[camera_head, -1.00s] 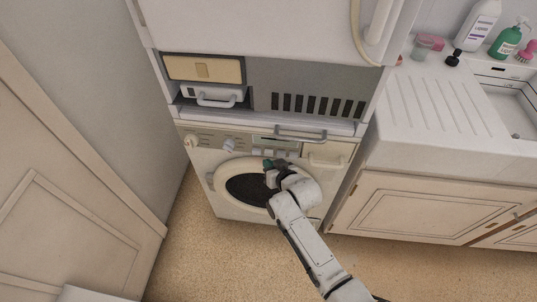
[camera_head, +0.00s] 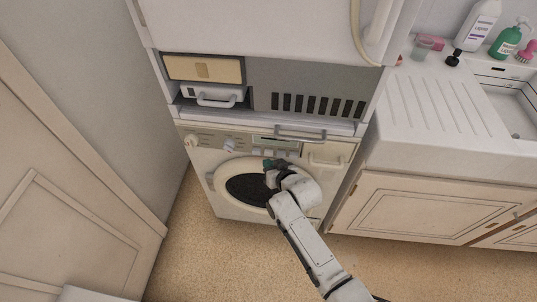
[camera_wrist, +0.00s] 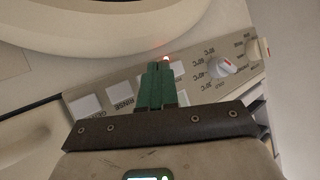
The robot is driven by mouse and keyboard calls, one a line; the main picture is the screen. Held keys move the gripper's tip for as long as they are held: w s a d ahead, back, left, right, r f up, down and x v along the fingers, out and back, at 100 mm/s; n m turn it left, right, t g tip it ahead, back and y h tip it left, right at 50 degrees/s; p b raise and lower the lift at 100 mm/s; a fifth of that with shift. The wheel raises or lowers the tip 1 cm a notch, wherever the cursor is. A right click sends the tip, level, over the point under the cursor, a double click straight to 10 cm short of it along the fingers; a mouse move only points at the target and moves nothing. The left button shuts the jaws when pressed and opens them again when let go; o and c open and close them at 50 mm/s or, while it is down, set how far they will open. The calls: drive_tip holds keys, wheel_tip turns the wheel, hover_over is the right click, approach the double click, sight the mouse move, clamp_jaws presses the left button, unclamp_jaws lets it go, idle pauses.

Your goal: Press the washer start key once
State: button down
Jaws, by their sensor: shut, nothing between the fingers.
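The washer (camera_head: 232,208) is a white front loader with a dark round door. Its control panel (camera_head: 210,138) has dials at the left and a row of pale keys. My gripper (camera_head: 268,165) is in front of the panel's lower edge, above the door. In the wrist view my gripper's green fingers (camera_wrist: 160,66) are shut and empty, over the key row. A key marked RINSE (camera_wrist: 120,86) and another pale key (camera_wrist: 86,106) lie left of the fingers. A small red light (camera_wrist: 165,58) glows by the fingertips. The fingers partly hide the panel; I cannot tell whether they touch a key.
Dial knobs (camera_wrist: 220,67) sit right of the fingers in the wrist view. A bar handle (camera_head: 300,134) juts out above the panel. A white sink counter (camera_head: 425,125) with bottles stands at the right, a door (camera_head: 75,225) at the left. The floor in front is clear.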

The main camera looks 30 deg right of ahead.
idle(0.5)
drive_tip(key=shift+w+d+b, duration=0.25)
drive_tip(key=shift+w+b, duration=0.05)
drive_tip(key=shift+w, duration=0.05)
drive_tip(key=shift+w+d+b, duration=0.2)
drive_tip(key=shift+w+b, duration=0.1)
idle(0.7)
idle(0.3)
drive_tip(key=shift+s+a+p, duration=0.45)
drive_tip(key=shift+s+p, duration=0.15)
drive_tip(key=shift+s, duration=0.1)
drive_tip(key=s+a, duration=0.1)
drive_tip(key=s, duration=0.1)
drive_tip(key=s+a+p, duration=0.1)
drive_tip(key=s+a, duration=0.1)
idle(0.4)
